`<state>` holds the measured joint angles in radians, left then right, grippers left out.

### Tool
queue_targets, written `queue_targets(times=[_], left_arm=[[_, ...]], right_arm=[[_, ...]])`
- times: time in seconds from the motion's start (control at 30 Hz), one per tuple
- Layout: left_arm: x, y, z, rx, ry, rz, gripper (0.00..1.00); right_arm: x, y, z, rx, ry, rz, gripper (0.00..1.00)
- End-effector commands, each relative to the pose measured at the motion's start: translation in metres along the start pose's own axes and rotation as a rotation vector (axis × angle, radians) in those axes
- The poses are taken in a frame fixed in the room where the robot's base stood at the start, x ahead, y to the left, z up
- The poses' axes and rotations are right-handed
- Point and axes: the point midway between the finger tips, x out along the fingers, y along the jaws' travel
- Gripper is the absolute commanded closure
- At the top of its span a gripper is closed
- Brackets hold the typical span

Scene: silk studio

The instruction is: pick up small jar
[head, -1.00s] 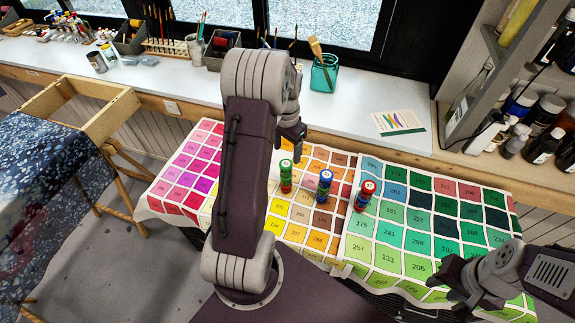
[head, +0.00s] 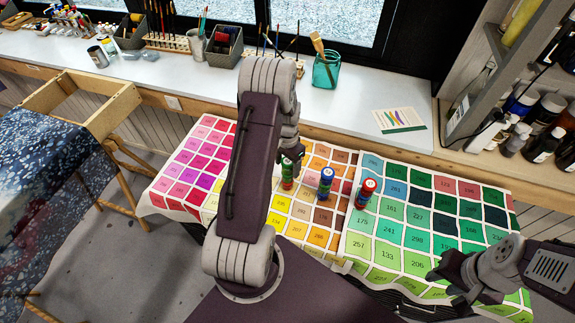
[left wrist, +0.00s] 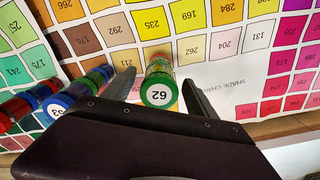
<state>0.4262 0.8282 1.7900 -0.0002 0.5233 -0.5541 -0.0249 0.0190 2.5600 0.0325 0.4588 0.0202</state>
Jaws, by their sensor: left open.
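Three small jars stand in a row on the colour charts: a green-lidded jar (head: 287,172), a blue-lidded jar (head: 326,182) and a red-lidded jar (head: 365,193). My left gripper (head: 291,158) is at the green-lidded jar and partly hides it in the head view. In the left wrist view my left gripper (left wrist: 158,84) is open, one finger on each side of the green-lidded jar (left wrist: 160,92), whose lid reads 62. I see gaps beside the jar. The blue-lidded (left wrist: 62,99) and red-lidded jars (left wrist: 25,108) lie left there. My right gripper (head: 448,284) is low at the right, apart from the jars.
The colour charts (head: 400,238) cover the table below the jars. Behind is a white sill (head: 270,95) with brushes, a teal glass jar (head: 325,70) and a card (head: 398,120).

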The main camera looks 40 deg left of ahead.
Motion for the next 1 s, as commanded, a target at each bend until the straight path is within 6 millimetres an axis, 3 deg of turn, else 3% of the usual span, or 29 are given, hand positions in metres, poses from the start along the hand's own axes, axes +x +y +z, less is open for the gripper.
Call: queue_targets(times=[0.03, 0.2, 0.27, 0.57, 0.8, 1.0], left_arm=[[0.000, 0.000, 0.000, 0.000, 0.000, 0.000, 0.39], [0.000, 0.000, 0.000, 0.000, 0.000, 0.000, 0.86], [0.000, 0.000, 0.000, 0.000, 0.000, 0.000, 1.00], [-0.004, 0.000, -0.001, 0.000, 0.002, -0.001, 1.00], [-0.042, -0.001, -0.002, 0.000, 0.006, -0.004, 1.00], [-0.067, 0.033, -0.032, 0.006, 0.004, -0.002, 1.00]], right_arm=[[0.000, 0.000, 0.000, 0.000, 0.000, 0.000, 0.64], [0.000, 0.000, 0.000, 0.000, 0.000, 0.000, 0.64], [0.000, 0.000, 0.000, 0.000, 0.000, 0.000, 0.64], [0.001, 0.000, 0.000, 0.000, 0.000, 0.000, 0.64], [0.007, 0.000, 0.001, 0.000, 0.000, 0.000, 0.64], [0.013, 0.000, 0.001, 0.000, 0.000, 0.000, 0.64]])
